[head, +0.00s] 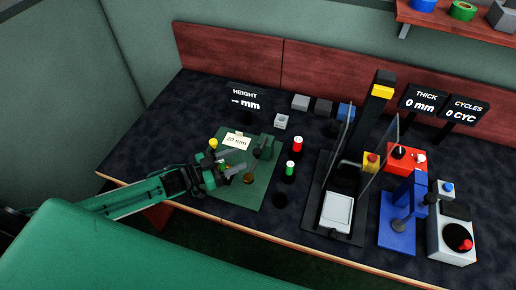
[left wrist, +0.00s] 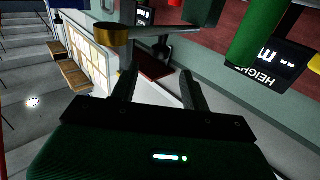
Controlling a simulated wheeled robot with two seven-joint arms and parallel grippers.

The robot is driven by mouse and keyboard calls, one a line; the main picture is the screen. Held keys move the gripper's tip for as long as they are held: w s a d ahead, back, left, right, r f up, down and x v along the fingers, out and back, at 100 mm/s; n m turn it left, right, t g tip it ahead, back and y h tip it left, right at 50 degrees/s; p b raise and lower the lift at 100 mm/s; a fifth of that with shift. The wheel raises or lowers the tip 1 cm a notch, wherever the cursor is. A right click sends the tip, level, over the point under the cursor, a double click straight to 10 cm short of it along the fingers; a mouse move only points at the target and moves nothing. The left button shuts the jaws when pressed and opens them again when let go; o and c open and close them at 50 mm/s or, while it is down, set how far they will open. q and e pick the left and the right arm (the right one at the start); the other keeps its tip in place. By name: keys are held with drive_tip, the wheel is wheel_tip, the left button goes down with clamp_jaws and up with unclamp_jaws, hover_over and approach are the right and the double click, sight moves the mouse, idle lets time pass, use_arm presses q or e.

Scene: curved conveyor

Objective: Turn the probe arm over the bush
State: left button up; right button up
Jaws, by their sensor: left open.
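My left gripper (head: 236,168) reaches in low over the green gauge plate (head: 240,198). Its two dark fingers (left wrist: 160,85) are apart in the left wrist view, with nothing between them. A small brass-coloured piece, probably the bush (head: 249,178), is on the plate just beyond the fingertips. A brass cylinder (left wrist: 112,34) shows at the top left of the wrist view. A dark green upright, seemingly the probe arm's post (head: 264,147), stands at the plate's back right. The probe arm's exact direction is unclear. My right gripper is out of view.
A "20 mm" card (head: 237,140) lies at the plate's back. A yellow knob (head: 212,143) is close beside my left arm. A red button (head: 297,144) and green button (head: 290,168) stand to the right. A clear-screened machine (head: 336,210) is farther right.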

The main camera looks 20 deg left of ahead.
sight(257, 151)
use_arm(q)
drive_tip(key=p+x, duration=0.1)
drive_tip(key=x, duration=0.6)
drive_tip(key=shift+r+p, duration=0.1)
drive_tip(key=shift+p, duration=0.2)
drive_tip(key=shift+w+d, duration=0.3)
drive_tip(key=shift+d, duration=0.05)
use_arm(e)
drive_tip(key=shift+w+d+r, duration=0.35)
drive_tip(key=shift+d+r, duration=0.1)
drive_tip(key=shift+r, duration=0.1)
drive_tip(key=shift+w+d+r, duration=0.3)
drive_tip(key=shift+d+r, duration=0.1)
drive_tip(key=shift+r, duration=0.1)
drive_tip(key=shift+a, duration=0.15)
use_arm(q)
clamp_jaws()
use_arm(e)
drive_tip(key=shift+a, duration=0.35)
